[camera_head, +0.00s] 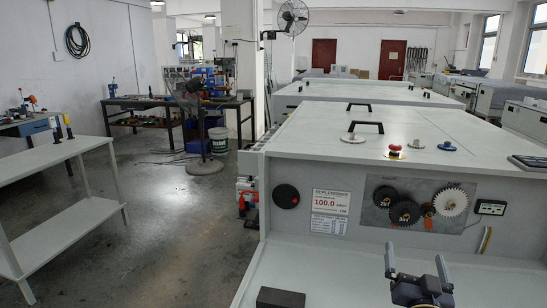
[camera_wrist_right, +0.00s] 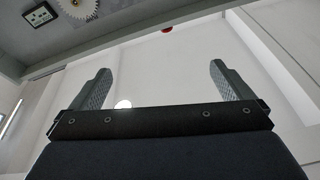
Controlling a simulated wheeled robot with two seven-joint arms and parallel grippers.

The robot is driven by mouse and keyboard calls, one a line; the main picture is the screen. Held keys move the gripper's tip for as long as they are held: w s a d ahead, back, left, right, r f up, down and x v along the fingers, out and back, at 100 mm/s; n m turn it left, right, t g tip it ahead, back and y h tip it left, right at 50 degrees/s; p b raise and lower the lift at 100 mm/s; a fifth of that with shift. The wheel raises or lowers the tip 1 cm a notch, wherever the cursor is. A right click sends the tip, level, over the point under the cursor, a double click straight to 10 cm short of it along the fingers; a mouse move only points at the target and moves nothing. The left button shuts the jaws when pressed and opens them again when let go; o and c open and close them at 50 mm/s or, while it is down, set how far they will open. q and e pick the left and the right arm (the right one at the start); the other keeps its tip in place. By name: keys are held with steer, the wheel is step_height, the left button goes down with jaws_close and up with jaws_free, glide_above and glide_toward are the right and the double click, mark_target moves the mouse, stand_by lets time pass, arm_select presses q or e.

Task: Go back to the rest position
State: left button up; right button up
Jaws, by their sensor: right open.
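My right gripper (camera_head: 416,268) is at the lower right of the head view, in front of the plate processor (camera_head: 300,258). Its two fingers are spread apart with nothing between them. My left gripper is not in the head view.
The machine's front panel carries black gears (camera_head: 405,213), a white gear (camera_head: 450,202) and a small display (camera_head: 491,208). A dark block (camera_head: 281,298) lies on the lower ledge. A red button (camera_head: 395,149) is on top. A white shelf table (camera_head: 60,155) stands left, with open floor between.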

steer(key=s+a+f+n+g+y+b, duration=0.1)
steer(key=s+a+f+g+y+b, duration=0.35)
steer(key=s, duration=0.45)
steer(key=s+a+f+n+g+y+b, duration=0.1)
steer(key=s+a+f+g+y+b, duration=0.15)
steer(key=s+f+g, duration=0.4)
steer(key=s+a+f+n+g+y+b, duration=0.2)
steer(key=s+a+f+g, duration=0.2)
steer(key=s+f, duration=0.55)
step_height(320, 180, up, 23)
steer(key=s+p, duration=0.2)
steer(key=p, duration=1.8)
steer(key=shift+s+d+r, duration=0.15)
steer(key=shift+s+d, duration=0.05)
steer(key=shift+s, duration=0.05)
